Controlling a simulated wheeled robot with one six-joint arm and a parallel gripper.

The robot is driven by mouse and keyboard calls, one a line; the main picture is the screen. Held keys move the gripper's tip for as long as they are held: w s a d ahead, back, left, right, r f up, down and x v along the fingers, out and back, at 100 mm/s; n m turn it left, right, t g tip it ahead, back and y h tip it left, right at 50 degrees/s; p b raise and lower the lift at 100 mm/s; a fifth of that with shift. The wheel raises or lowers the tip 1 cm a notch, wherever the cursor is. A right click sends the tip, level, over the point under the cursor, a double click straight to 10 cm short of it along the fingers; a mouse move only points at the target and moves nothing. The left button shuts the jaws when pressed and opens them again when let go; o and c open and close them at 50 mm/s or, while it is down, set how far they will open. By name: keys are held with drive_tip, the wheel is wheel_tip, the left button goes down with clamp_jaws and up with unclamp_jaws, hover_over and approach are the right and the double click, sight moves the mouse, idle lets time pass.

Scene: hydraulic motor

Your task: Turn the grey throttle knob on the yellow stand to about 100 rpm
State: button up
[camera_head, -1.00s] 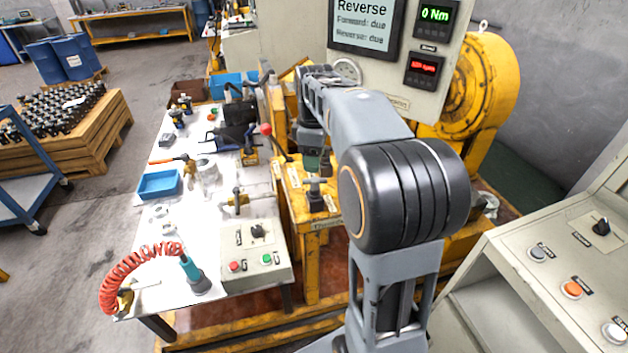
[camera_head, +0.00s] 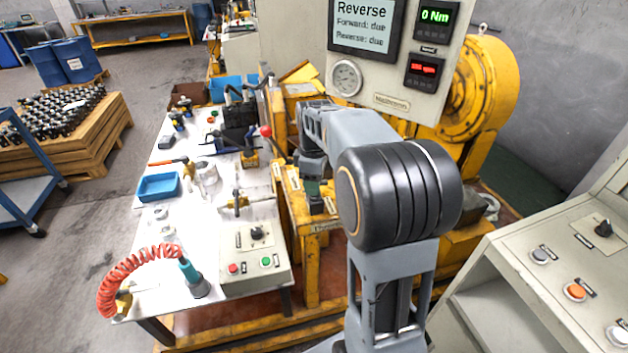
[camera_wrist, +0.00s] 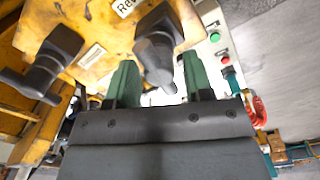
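The yellow stand (camera_head: 322,226) is right of the white table. A dark grey knob on it shows in the wrist view (camera_wrist: 157,48), beside a label starting "Re". A second dark handle (camera_wrist: 45,66) is to its left on the same yellow face. My gripper (camera_wrist: 155,78) has green fingertips set apart, one on each side of the knob, with light gaps showing; I cannot tell whether either touches. In the head view my gripper (camera_head: 313,187) is low over the stand and hides much of the knobs. The red readout (camera_head: 426,68) seems to show about 100 rpm.
A control box (camera_head: 254,257) with red and green buttons sits on the white table's near edge, left of the stand. A red ball-topped lever (camera_head: 266,131) stands behind. The panel (camera_head: 392,103) with screen and gauge is above my arm. A grey console (camera_head: 560,262) is at right.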

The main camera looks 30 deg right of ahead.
drive_tip(key=c, duration=0.7)
drive_tip(key=shift+r+p, duration=0.1)
drive_tip(key=shift+p, duration=0.3)
drive_tip(key=shift+c, duration=0.2)
drive_tip(key=shift+m, duration=0.3)
drive_tip(key=o, duration=0.9)
drive_tip(key=shift+o, duration=0.2)
wheel_tip(320, 180, up, 14)
drive_tip(key=p, duration=0.1)
drive_tip(key=shift+f, duration=0.2)
